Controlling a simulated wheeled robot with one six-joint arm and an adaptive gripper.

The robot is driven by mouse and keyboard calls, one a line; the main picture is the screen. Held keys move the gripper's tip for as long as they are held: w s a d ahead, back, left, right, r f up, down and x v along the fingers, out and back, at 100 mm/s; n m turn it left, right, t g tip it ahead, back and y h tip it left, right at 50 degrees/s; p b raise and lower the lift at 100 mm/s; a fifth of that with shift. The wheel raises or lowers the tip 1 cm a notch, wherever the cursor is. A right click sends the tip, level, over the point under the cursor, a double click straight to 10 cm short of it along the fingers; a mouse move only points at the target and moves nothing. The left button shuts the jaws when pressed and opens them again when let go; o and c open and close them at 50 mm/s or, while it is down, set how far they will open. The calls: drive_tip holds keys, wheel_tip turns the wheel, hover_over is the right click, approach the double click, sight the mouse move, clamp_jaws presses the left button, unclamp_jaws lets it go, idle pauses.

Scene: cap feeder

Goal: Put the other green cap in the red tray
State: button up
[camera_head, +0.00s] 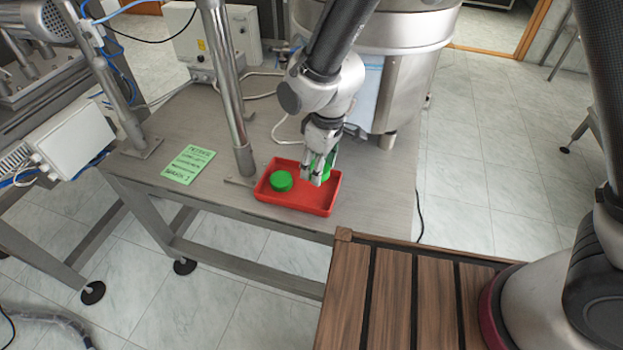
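The red tray (262,192) sits near the front edge of the grey metal table. One green cap (281,181) lies in the left part of the tray. My gripper (317,178) points down over the right part of the tray. Another green cap (327,166) shows at its fingers, partly hidden by them. The fingers appear closed around this cap. I cannot tell whether the cap touches the tray floor.
A green note (188,164) lies on the table (222,203) left of a metal post (228,90). A large steel feeder bowl (405,75) stands behind the tray. A slatted wooden surface (385,300) is in front at the right.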

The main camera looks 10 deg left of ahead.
sight(317, 192)
wheel_tip(317, 192, down, 7)
idle(0.3)
drive_tip(key=shift+f, duration=0.1)
drive_tip(key=o, duration=0.7)
drive_tip(key=r, duration=0.4)
drive_tip(key=d+r, duration=0.1)
drive_tip(key=r, duration=0.7)
drive_tip(key=shift+s+d, duration=0.2)
drive_tip(key=shift+s, duration=0.05)
